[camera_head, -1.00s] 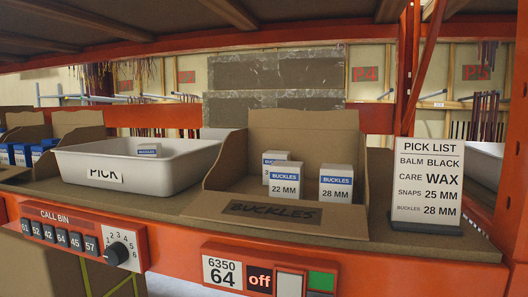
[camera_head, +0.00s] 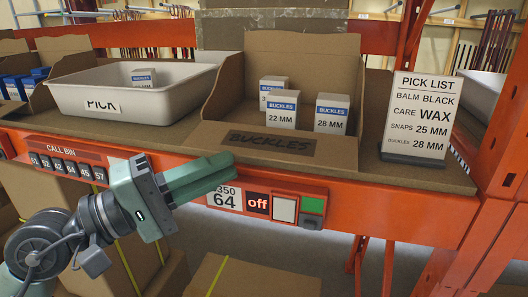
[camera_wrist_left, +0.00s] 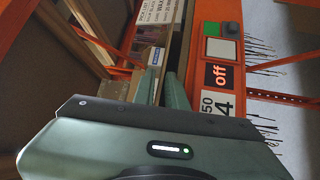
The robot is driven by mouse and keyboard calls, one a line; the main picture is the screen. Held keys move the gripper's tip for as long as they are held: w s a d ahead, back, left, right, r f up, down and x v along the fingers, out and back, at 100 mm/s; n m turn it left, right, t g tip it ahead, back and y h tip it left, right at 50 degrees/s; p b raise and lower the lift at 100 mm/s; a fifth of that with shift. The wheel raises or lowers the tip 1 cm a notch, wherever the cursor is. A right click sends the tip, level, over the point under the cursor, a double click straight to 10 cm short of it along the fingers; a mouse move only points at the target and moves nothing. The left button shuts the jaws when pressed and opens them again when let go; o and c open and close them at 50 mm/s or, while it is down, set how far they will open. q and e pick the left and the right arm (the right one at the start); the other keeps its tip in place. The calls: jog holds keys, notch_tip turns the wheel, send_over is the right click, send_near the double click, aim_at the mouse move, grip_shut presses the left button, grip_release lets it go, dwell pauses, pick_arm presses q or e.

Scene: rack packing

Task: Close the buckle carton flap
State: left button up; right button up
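The buckle carton (camera_head: 300,52) stands open on the shelf. Its tall back flap is upright, and its front panel (camera_head: 270,143), marked BUCKLES, faces the shelf's front edge. Inside are white and blue buckle boxes, one marked 22 MM (camera_head: 281,117) and one marked 28 MM (camera_head: 331,121), with another partly hidden behind. My right gripper is out of view.
A white PICK tote (camera_head: 70,93) with one small box (camera_head: 143,76) stands left of the carton. A pick list sign (camera_head: 421,113) stands at right. The orange rail holds the 64 off panel (camera_head: 258,204) and buttons. Cardboard boxes (camera_head: 245,276) lie below.

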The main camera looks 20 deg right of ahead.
aim_at(263, 153)
pick_arm(q)
jog(key=shift+w+d+f+m, duration=0.15)
jog(key=shift+m, duration=0.15)
jog(key=shift+d+p, duration=0.35)
jog(key=shift+p, duration=0.1)
jog(key=p+x, duration=0.3)
jog(key=x, duration=0.3)
jog(key=shift+d, duration=0.15)
jog(key=shift+w+d+p, duration=0.1)
jog(key=shift+d+p, duration=0.2)
jog(key=shift+p, duration=0.05)
grip_shut()
jog(key=shift+f, duration=0.1)
jog(key=shift+a+y, duration=0.1)
jog(key=shift+y, duration=0.2)
